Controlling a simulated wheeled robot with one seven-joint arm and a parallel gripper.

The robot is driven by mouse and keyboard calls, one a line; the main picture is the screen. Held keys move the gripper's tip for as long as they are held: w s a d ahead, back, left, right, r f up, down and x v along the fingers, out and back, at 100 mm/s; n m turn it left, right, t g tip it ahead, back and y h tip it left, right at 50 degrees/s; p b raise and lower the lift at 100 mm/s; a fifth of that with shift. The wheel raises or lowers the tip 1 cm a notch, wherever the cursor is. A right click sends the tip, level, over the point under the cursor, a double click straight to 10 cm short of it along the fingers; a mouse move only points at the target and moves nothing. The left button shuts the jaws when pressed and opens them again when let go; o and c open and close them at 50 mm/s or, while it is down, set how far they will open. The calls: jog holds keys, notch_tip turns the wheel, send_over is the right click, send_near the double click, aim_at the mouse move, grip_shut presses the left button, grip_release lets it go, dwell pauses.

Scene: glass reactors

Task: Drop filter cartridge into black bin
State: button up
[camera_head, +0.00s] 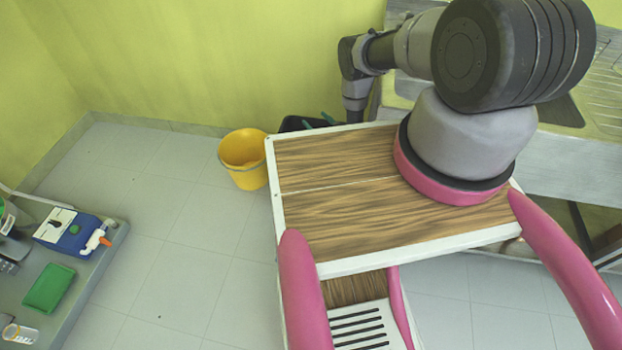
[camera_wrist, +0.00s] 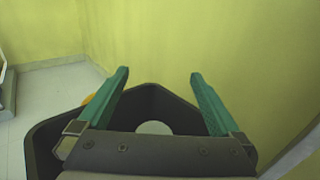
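The black bin (camera_wrist: 48,133) is below my gripper (camera_wrist: 159,76) in the wrist view, against the yellow-green wall. The two teal fingers are spread wide apart, with nothing between their tips. A pale round shape (camera_wrist: 153,128) shows inside the bin, partly hidden by the gripper body; it may be the end of the filter cartridge, but I cannot tell.
A yellow bucket (camera_head: 244,158) stands on the floor left of the bin. A grey bench (camera_head: 90,268) at left holds a blue-and-white device (camera_head: 70,232), a green block (camera_head: 49,288) and a clear cylinder (camera_head: 20,334). A sink counter (camera_head: 575,165) is at right. The tiled floor between is clear.

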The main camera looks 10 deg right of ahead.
jog(key=shift+r, duration=0.1)
notch_tip(320, 180, up, 10)
dwell(0.4)
dwell(0.4)
